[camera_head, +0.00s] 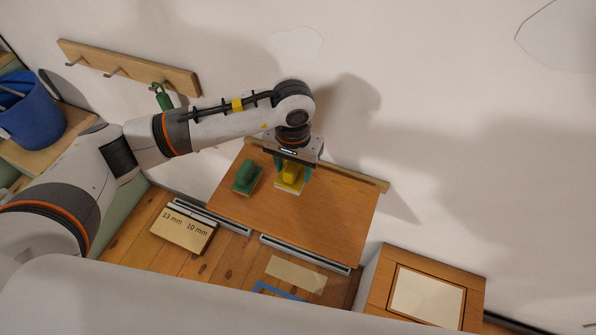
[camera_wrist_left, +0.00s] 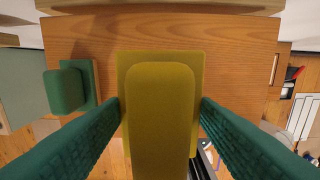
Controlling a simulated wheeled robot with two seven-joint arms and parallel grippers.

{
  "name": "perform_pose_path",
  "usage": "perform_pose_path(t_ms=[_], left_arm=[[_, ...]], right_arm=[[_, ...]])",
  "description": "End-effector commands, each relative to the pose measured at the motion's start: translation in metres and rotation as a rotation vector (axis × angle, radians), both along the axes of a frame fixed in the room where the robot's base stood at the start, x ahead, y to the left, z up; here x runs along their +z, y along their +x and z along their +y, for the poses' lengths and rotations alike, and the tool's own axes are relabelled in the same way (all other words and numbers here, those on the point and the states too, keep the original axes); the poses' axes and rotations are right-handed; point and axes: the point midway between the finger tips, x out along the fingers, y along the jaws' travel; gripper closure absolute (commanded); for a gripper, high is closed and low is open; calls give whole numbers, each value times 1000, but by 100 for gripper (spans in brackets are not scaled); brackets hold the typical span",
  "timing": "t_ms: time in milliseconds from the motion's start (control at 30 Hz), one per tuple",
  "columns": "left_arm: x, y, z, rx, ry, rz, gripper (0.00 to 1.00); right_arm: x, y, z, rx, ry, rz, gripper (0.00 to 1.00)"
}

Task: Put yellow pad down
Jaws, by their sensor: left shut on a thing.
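The yellow pad (camera_head: 290,180) has a yellow grip on a flat base and is over the far part of the wooden table top. My left gripper (camera_head: 291,172) is shut on its grip from above. In the left wrist view the yellow pad (camera_wrist_left: 160,110) fills the middle, with the green fingers against both its sides. I cannot tell whether its base touches the wood. A green pad (camera_head: 247,177) sits on the table to its left, apart from it; it also shows in the left wrist view (camera_wrist_left: 66,90). My right gripper is not in view.
The wooden table top (camera_head: 330,225) is clear to the right and in front. A rail (camera_head: 345,178) runs along its back edge. A box marked 13 mm and 10 mm (camera_head: 184,230) is at front left, a cabinet (camera_head: 425,290) at right, a blue bucket (camera_head: 35,115) at far left.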

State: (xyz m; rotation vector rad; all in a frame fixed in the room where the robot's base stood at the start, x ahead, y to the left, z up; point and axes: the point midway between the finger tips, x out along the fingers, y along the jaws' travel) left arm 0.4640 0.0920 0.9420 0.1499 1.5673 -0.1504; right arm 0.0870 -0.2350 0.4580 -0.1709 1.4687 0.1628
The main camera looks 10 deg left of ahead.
Motion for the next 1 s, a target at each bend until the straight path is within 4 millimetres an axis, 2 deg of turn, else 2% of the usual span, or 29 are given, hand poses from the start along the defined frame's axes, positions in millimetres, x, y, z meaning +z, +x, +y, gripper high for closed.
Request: perform_pose_path(t_ms=[67, 300, 467, 633, 767, 1000], left_arm=[[-7, -1, 0, 1, 1, 6, 70], [-50, -2, 0, 1, 2, 5, 70], [-65, -1, -1, -1, 1, 3, 70], [-89, -1, -1, 1, 1, 4, 70], [-98, -1, 0, -1, 0, 2, 70], [-99, 0, 0, -1, 1, 0, 70]], right_arm=[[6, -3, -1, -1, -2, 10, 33], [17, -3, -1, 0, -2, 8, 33], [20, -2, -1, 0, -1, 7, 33], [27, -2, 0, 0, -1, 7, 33], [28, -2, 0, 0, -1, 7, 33], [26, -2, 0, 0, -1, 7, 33]])
